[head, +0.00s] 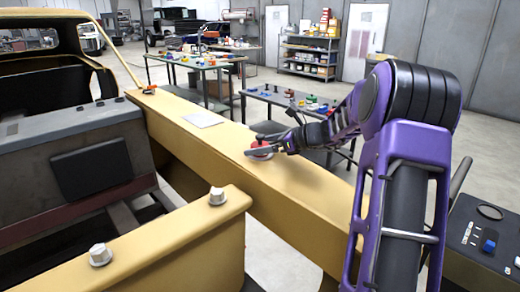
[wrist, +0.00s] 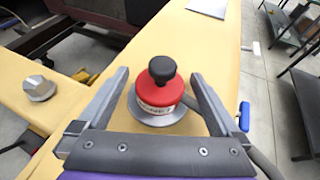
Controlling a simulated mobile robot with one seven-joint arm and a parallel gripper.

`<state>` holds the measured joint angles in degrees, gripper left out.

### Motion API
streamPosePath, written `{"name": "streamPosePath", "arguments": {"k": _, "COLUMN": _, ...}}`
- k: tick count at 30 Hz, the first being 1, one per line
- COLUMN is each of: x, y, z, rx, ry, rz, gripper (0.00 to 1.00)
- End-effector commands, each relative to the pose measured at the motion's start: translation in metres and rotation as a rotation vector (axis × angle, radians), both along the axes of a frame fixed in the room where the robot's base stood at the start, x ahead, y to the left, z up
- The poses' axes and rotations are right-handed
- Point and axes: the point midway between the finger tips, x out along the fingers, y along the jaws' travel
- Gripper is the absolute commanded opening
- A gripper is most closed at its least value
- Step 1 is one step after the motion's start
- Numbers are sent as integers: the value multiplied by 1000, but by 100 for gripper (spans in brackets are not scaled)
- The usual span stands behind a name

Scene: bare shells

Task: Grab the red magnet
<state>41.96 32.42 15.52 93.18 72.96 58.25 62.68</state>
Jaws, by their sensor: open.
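The red magnet (wrist: 160,95) has a black knob on top and a round grey base. It stands upright on the yellow beam (wrist: 205,50). In the wrist view it sits between the two fingers of my gripper (wrist: 160,90), which are spread apart with a gap on each side. In the head view the red magnet (head: 261,149) is small and partly covered by my gripper (head: 268,147), which reaches it from the right. My gripper is open and holds nothing.
A flat grey plate (head: 203,120) lies farther along the beam. Large bolts (head: 217,196) stand on the nearer yellow part. Tables with tools (head: 200,62) and a shelf (head: 308,55) are at the back. A blue object (wrist: 243,116) is right of the fingers.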

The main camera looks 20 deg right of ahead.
Motion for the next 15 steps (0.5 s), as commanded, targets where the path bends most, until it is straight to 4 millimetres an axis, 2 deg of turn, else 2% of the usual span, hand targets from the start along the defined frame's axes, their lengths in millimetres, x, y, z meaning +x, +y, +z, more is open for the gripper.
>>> {"name": "streamPosePath", "arguments": {"k": 7, "x": 2, "y": 1, "z": 0, "rx": 0, "ry": 0, "rz": -1, "gripper": 100}}
{"name": "streamPosePath", "arguments": {"k": 8, "x": 2, "y": 1, "z": 0, "rx": 0, "ry": 0, "rz": -1, "gripper": 96}}
{"name": "streamPosePath", "arguments": {"k": 15, "x": 2, "y": 1, "z": 0, "rx": -1, "ry": -1, "rz": -1, "gripper": 53}}
